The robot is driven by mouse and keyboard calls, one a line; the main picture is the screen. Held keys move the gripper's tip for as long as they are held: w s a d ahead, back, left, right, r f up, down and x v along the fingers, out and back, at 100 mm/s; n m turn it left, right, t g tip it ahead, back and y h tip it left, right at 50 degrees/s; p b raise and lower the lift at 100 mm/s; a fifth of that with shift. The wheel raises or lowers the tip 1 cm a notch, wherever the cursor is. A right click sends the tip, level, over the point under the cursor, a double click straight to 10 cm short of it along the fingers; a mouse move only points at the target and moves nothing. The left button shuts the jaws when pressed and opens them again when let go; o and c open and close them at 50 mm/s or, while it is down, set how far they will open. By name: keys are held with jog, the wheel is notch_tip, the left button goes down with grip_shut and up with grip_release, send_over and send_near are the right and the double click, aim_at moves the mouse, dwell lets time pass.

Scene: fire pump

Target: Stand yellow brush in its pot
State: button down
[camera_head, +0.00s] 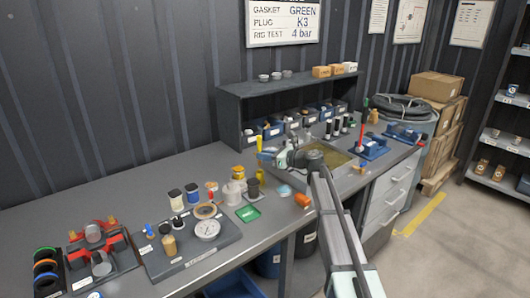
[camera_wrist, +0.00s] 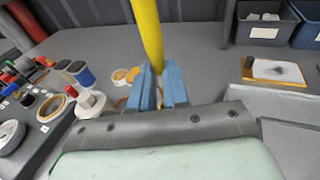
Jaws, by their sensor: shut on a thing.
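The yellow brush (camera_head: 259,144) is held roughly upright in my gripper (camera_head: 266,156) above the bench. In the wrist view its yellow handle (camera_wrist: 147,30) rises from between the two blue fingers of my gripper (camera_wrist: 160,88), which are shut on it. A yellow lower part shows below the fingers in the head view, close above a small dark cup (camera_head: 252,188). This cup may be the pot, but I cannot tell for sure. I cannot tell whether the brush's lower end is inside or just behind it. The cup is hidden in the wrist view.
A green tray (camera_head: 248,213) and an orange piece (camera_head: 302,200) lie nearby. A grey board (camera_head: 190,249) with a gauge is at left. A shelf (camera_head: 285,85) with bins stands behind.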

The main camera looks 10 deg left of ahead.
jog(key=shift+f, duration=3.1)
jog(key=c, duration=1)
grip_release()
jog(key=shift+c, duration=0.2)
notch_tip(320, 180, up, 10)
